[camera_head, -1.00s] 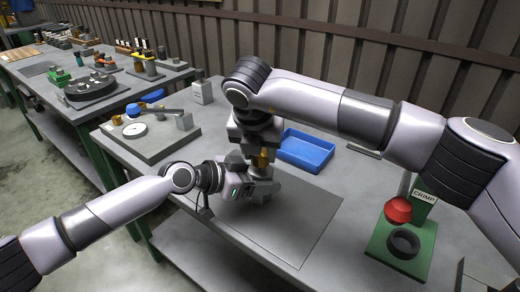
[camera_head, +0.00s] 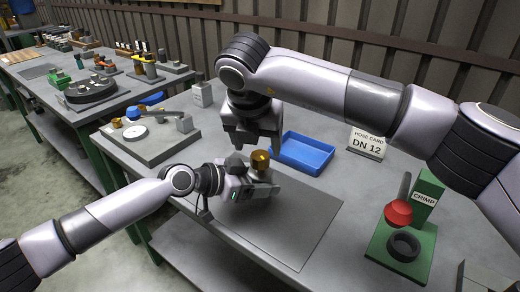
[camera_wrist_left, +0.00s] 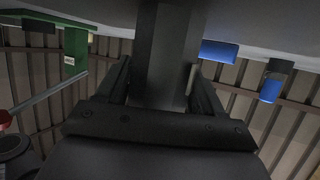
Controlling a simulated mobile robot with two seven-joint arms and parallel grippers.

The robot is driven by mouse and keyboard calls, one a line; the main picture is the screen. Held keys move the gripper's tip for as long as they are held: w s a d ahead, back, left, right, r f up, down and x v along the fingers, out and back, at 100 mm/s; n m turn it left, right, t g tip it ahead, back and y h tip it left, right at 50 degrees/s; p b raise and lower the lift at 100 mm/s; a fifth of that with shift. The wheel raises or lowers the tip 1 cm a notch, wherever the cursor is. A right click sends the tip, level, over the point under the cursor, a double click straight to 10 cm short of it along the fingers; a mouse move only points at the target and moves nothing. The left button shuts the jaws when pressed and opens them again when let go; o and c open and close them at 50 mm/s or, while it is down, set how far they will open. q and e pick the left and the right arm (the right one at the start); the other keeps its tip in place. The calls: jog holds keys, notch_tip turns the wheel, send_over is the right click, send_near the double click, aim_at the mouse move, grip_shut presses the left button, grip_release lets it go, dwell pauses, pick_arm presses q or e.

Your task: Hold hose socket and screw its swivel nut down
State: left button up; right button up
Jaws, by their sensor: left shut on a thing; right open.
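My left gripper (camera_head: 264,188) is shut on a grey body, apparently the hose socket (camera_head: 262,174), held upright just over the bench mat. In the left wrist view, a dark grey upright body (camera_wrist_left: 168,60) stands between my left fingers. A brass-coloured swivel nut (camera_head: 260,160) sits on top of the socket. Whether it is fully seated cannot be told. My right gripper (camera_head: 257,147) is open and empty, pointing down just above and behind the nut, apart from it. The socket's lower part is mostly hidden by my left gripper.
A blue tray (camera_head: 304,167) lies behind the nut. A green crimp stand (camera_head: 388,258) with a red-topped handle is at right, and a DN 12 hose card (camera_head: 368,142) at the back. A gauge plate (camera_head: 158,150) is at left. The mat (camera_head: 300,230) in front is clear.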

jog(key=shift+v, duration=1.8)
jog(key=shift+d, duration=0.1)
pick_arm(q)
jog(key=o, duration=1.5)
